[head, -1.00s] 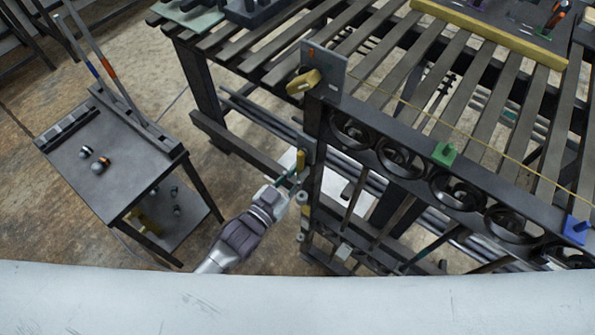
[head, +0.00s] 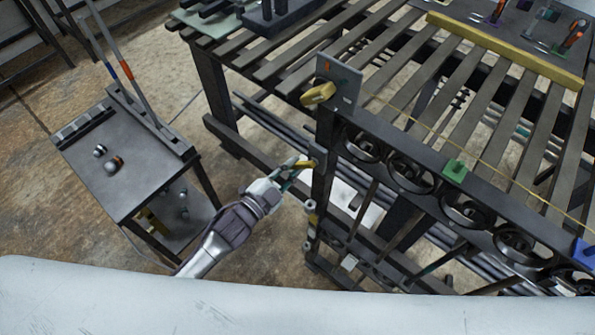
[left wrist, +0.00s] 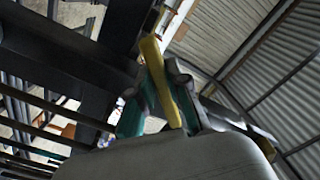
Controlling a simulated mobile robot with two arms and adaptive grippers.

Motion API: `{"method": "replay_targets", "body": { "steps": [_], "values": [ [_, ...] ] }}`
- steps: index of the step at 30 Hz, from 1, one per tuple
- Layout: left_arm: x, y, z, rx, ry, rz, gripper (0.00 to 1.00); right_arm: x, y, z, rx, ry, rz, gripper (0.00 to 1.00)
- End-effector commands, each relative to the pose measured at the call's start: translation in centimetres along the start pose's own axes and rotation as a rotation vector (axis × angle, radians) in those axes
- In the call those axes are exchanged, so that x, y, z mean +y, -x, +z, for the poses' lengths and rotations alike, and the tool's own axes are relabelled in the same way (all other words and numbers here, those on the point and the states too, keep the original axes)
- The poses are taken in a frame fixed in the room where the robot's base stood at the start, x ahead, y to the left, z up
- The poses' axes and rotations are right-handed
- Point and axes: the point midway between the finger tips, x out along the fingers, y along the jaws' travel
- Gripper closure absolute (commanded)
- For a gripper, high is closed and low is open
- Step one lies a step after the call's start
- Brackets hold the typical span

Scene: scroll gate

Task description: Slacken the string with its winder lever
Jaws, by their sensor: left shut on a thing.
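My left gripper (head: 294,172) is shut on a yellow lever (head: 304,164) on the side of the dark gate's left post. In the left wrist view the yellow lever (left wrist: 170,80) stands between the two green-padded fingertips (left wrist: 160,100). A thin yellow string (head: 430,131) runs slantwise along the gate's top rail, from near a grey plate (head: 345,84) at the post top toward the right. A yellow knob (head: 318,95) sits on the plate's left side. A green block (head: 454,170) and a blue block (head: 585,251) sit along the rail. My right gripper is out of view.
The gate (head: 392,145) has scroll rings and bars beside a slatted bench (head: 420,60). A dark side table (head: 125,165) with small knobs stands at the left. Open floor lies between this table and the gate.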

Motion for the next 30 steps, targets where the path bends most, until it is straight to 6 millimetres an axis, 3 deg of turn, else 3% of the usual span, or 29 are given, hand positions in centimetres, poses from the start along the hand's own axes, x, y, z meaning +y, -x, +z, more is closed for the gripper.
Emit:
{"method": "replay_targets", "body": {
  "steps": [18,30],
  "values": [
    [-3.6,0.0,-1.1,0.000,-0.566,0.001,1.00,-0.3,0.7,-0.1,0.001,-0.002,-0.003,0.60],
    [-4.7,0.0,-1.9,0.000,-0.780,0.001,1.00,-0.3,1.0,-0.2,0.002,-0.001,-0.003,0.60]
  ]
}}
